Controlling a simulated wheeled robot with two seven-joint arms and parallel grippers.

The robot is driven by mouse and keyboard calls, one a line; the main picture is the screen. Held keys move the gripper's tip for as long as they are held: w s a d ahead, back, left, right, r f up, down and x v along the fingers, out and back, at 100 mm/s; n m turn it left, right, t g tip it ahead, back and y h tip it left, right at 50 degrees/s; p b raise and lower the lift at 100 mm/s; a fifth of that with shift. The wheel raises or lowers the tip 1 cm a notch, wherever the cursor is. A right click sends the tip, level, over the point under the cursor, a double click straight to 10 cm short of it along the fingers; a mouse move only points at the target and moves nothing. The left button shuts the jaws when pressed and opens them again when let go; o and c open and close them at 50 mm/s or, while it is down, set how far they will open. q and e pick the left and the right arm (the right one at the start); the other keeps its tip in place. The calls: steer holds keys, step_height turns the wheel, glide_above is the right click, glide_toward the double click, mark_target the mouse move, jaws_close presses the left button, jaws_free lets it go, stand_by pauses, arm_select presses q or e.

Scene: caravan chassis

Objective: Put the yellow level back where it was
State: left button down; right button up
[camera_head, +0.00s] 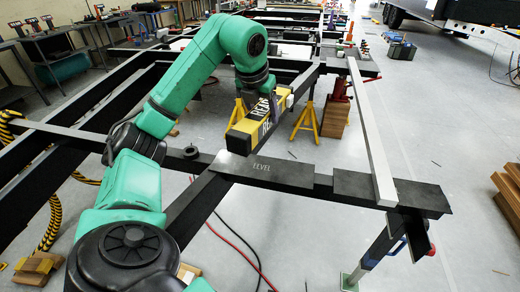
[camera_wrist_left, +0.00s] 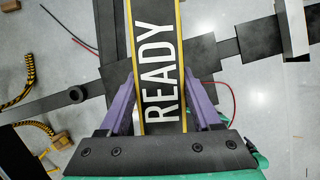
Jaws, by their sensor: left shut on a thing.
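The yellow level (camera_head: 243,139) is a long bar with yellow edges and a dark face lettered READY. My left gripper (camera_head: 262,92) is shut on it; the fingers are mostly hidden in the head view. In the left wrist view, the purple fingers of my left gripper (camera_wrist_left: 160,108) clasp both sides of the level (camera_wrist_left: 157,50). The level appears raised, its near end close to a black plate marked LEVEL (camera_head: 270,172) on the chassis. I cannot tell the exact gap. My right gripper is not in view.
A small dark ring-shaped part (camera_head: 191,152) sits on a rail at left. Yellow stands (camera_head: 306,122) are under the frame. Cables (camera_head: 240,245) lie on the floor.

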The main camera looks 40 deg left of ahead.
arm_select(q)
steer(key=shift+a+r+n+y, duration=0.3)
steer(key=shift+a+r+n, duration=0.25)
steer(key=shift+r+n, duration=0.2)
steer(key=shift+a+n+g, duration=0.3)
steer(key=shift+n, duration=0.05)
steer(key=f+b, duration=0.6)
steer(key=f, duration=1.3)
steer(key=shift+s+f, duration=0.2)
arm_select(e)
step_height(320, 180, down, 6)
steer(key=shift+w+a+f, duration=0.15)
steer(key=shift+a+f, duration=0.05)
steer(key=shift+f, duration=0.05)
arm_select(q)
steer(key=shift+c, duration=0.4)
jaws_free()
steer(key=shift+d, duration=0.1)
steer(key=shift+r, duration=0.1)
